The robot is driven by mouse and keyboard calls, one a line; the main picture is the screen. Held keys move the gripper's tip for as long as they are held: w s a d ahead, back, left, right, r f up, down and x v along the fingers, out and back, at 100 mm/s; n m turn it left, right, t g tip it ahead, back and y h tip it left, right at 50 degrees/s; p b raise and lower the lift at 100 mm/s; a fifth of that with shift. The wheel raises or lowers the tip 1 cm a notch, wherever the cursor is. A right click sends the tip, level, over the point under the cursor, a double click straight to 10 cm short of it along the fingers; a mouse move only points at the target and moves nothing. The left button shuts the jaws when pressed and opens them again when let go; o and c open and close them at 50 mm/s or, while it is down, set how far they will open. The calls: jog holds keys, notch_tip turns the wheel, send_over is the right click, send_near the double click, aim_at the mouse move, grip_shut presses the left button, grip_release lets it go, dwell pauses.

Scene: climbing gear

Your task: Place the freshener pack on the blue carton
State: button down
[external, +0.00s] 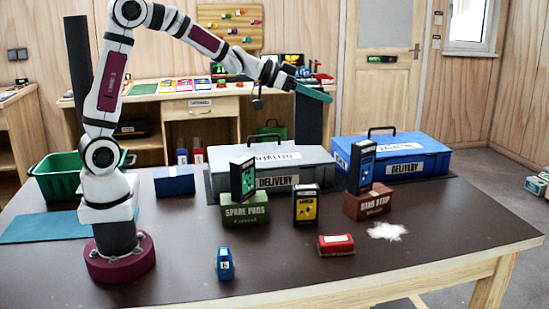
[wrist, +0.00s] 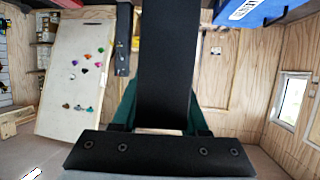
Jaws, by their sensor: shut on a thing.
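My gripper (external: 314,93) is raised above the back of the table, near the grey case, and its teal fingers also show in the wrist view (wrist: 163,100). It is shut on a dark, flat, upright pack (external: 308,122), which hangs below the fingers; in the wrist view the pack (wrist: 165,60) is a plain black slab. No label shows on it, so I cannot confirm that it is the freshener pack. The blue carton (external: 174,181) lies on the table at the left, well apart from my gripper, with its top clear.
A grey case (external: 272,168) and a blue case (external: 393,158) stand at the back. Upright packs stand on a green carton (external: 245,208) and a brown carton (external: 368,203). A yellow-black pack (external: 305,206), red box (external: 336,244), small blue item (external: 225,264) and green crate (external: 62,176) stand around.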

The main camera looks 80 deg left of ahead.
jog(key=s+d+r+m+h, duration=0.2)
jog(key=s+d+r, duration=0.6)
jog(key=s, duration=0.4)
jog(key=s+a+f+n, duration=0.15)
jog(key=a+f, duration=0.25)
jog(key=a, duration=0.4)
jog(key=s+a+f+y, duration=0.1)
jog(key=s+a+f, duration=0.15)
jog(key=a, duration=0.45)
jog(key=s+a+f, duration=0.1)
jog(key=a+f, duration=0.4)
jog(key=a, duration=0.3)
jog(key=s+a+f+n+y, duration=0.1)
jog(key=s+a+f+y, duration=0.1)
jog(key=s+a+f, duration=0.5)
jog(key=s+a+n+y, duration=0.1)
jog(key=s+a, duration=0.4)
jog(key=s, duration=0.7)
jog(key=f, duration=0.5)
jog(key=shift+s+d+f, duration=0.1)
jog(key=shift+s+f, duration=0.1)
jog(key=shift+s, duration=0.05)
jog(key=shift+f, duration=0.1)
